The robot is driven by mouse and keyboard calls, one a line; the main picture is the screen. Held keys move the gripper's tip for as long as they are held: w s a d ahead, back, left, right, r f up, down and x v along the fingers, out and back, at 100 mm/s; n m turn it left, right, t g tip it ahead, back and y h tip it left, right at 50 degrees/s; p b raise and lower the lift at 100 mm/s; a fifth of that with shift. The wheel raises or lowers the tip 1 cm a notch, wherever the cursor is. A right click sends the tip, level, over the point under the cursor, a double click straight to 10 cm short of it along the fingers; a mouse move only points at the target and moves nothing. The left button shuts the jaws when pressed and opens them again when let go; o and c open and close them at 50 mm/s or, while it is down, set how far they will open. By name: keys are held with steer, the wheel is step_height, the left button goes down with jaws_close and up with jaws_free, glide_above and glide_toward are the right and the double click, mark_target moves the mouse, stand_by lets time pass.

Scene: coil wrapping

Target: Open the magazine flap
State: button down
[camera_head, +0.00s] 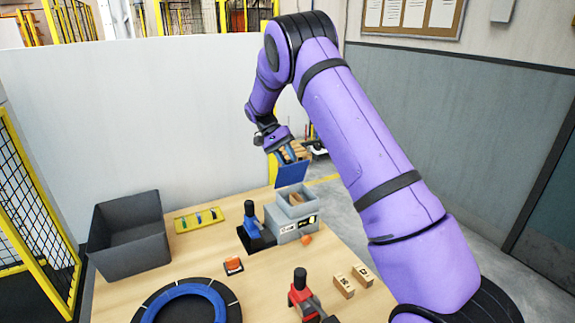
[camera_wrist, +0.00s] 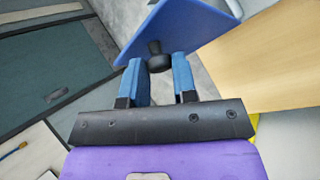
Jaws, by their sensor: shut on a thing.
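The magazine (camera_head: 287,231) is a grey box at the back right of the table, with its top open and brown pieces inside. Its blue flap (camera_head: 291,175) stands raised, near upright, at the back of the box. My gripper (camera_head: 287,155) is at the flap's upper edge. In the wrist view, the blue fingers (camera_wrist: 160,76) are shut around the black knob (camera_wrist: 159,58) on the flap, and the blue flap (camera_wrist: 185,28) lies just beyond them. The fingertips are partly hidden in the head view.
A blue-handled device (camera_head: 250,222) stands left of the magazine. A yellow tray (camera_head: 181,224) and dark grey bin (camera_head: 126,256) lie further left.

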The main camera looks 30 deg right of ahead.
steer(key=w+f+g, duration=0.1)
steer(key=w+f, duration=0.2)
steer(key=w, duration=0.3)
steer(key=shift+a+f, duration=0.2)
steer(key=shift+a, duration=0.05)
steer(key=shift+w+g, duration=0.1)
steer(key=shift+g, duration=0.2)
steer(key=c, duration=0.9)
jaws_free()
steer(key=shift+f, duration=0.1)
steer(key=shift+w+d+r, duration=0.1)
steer(key=shift+w+r, duration=0.1)
steer(key=shift+r, duration=0.15)
